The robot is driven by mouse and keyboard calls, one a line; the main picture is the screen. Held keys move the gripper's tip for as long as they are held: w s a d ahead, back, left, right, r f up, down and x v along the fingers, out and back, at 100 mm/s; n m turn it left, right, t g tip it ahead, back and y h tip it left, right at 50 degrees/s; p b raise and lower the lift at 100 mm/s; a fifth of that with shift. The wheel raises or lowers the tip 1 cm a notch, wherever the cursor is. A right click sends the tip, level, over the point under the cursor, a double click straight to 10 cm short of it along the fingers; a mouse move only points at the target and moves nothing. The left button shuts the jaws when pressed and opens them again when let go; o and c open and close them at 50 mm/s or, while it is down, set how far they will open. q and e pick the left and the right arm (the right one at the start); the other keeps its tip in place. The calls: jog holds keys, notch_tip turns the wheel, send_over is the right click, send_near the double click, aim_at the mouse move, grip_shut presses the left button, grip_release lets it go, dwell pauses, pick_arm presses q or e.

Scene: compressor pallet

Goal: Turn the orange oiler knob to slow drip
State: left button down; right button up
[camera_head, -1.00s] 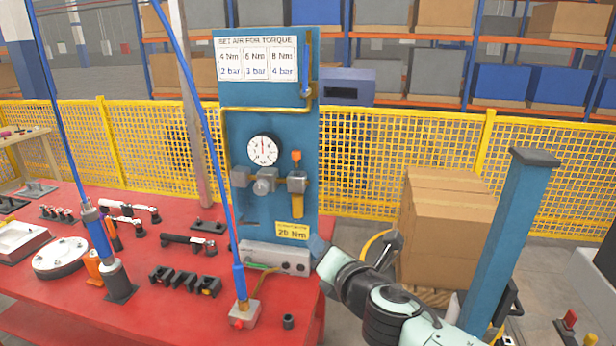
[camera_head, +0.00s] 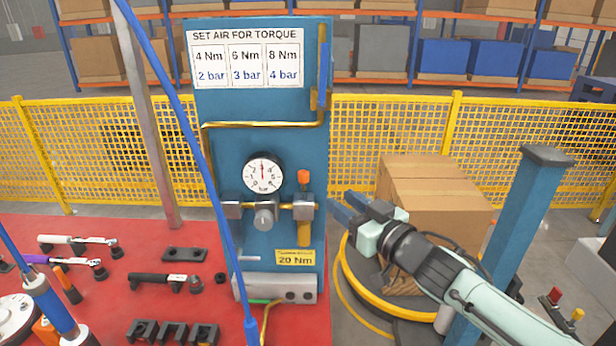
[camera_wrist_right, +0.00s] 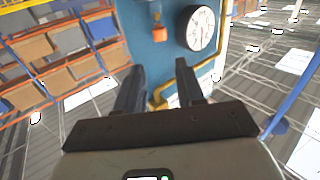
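The orange oiler knob (camera_head: 303,177) sits on top of the oiler, on the right side of the blue panel (camera_head: 225,150). It also shows in the right wrist view (camera_wrist_right: 159,34), above the space between my fingers. The pressure gauge (camera_head: 263,173) is left of the knob, its needle pointing about straight up. My right gripper (camera_head: 343,208) is just right of the panel, a little lower than the knob and apart from it. In the right wrist view its two fingers (camera_wrist_right: 160,86) are spread with nothing between them. My left gripper is out of view.
A regulator (camera_head: 265,212) and yellow pipe (camera_head: 262,124) are on the panel. A blue hose (camera_head: 190,130) hangs in front of its left side. The red table (camera_head: 110,265) holds several tools. Cardboard boxes (camera_head: 435,195) and a blue post (camera_head: 510,230) stand to the right.

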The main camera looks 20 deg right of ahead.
aim_at(306, 177)
jog(key=w, duration=0.4)
jog(key=w+a, duration=0.1)
jog(key=w, duration=0.2)
jog(key=w+a, duration=0.1)
jog(key=w, duration=0.3)
jog(key=shift+w+a, duration=0.1)
jog(key=shift+w, duration=0.25)
grip_shut()
